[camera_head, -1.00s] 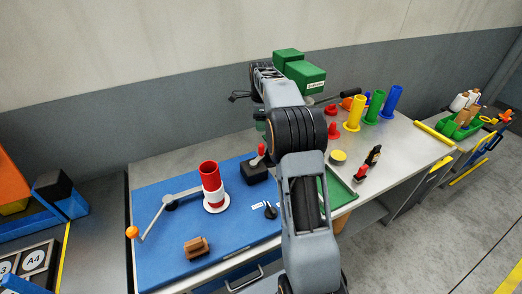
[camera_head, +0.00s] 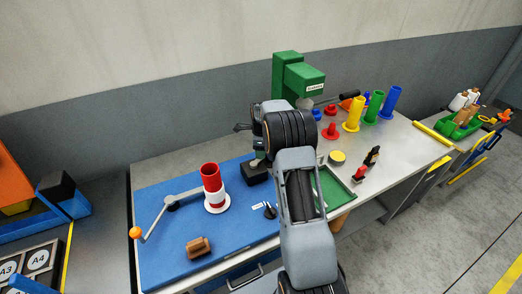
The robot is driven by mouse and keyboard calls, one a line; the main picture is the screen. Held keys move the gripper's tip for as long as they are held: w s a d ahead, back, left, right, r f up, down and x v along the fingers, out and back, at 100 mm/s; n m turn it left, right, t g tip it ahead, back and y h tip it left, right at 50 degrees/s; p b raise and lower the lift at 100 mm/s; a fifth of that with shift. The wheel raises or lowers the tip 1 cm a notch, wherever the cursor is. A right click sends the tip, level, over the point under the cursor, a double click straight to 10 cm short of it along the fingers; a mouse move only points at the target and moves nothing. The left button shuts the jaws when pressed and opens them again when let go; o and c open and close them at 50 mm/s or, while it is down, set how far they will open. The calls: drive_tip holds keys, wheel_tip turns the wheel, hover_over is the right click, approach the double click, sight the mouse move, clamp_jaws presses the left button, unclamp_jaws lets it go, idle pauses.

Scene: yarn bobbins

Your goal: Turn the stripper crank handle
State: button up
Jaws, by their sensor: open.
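A crank with an orange ball handle (camera_head: 135,232) stands at the left edge of the blue mat. Its grey arm runs up to a dark pivot (camera_head: 172,205), and a grey bar (camera_head: 188,194) goes from there towards a red and white bobbin (camera_head: 212,185) on a white round base. My gripper (camera_head: 240,128) is open and held in the air above the back of the mat, right of the crank and apart from it. My arm hides part of the gripper and of the bench behind it.
The blue mat (camera_head: 165,262) holds a brown block (camera_head: 199,247) and a black block (camera_head: 254,173) partly behind my arm. A green machine (camera_head: 300,78) stands at the back. Coloured bobbins and a green tray (camera_head: 338,192) are to the right. The mat's front left is mostly clear.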

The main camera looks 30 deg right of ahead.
drive_tip(key=shift+f, duration=0.45)
drive_tip(key=shift+c, duration=0.4)
drive_tip(key=c, duration=0.8)
drive_tip(key=shift+c, duration=0.2)
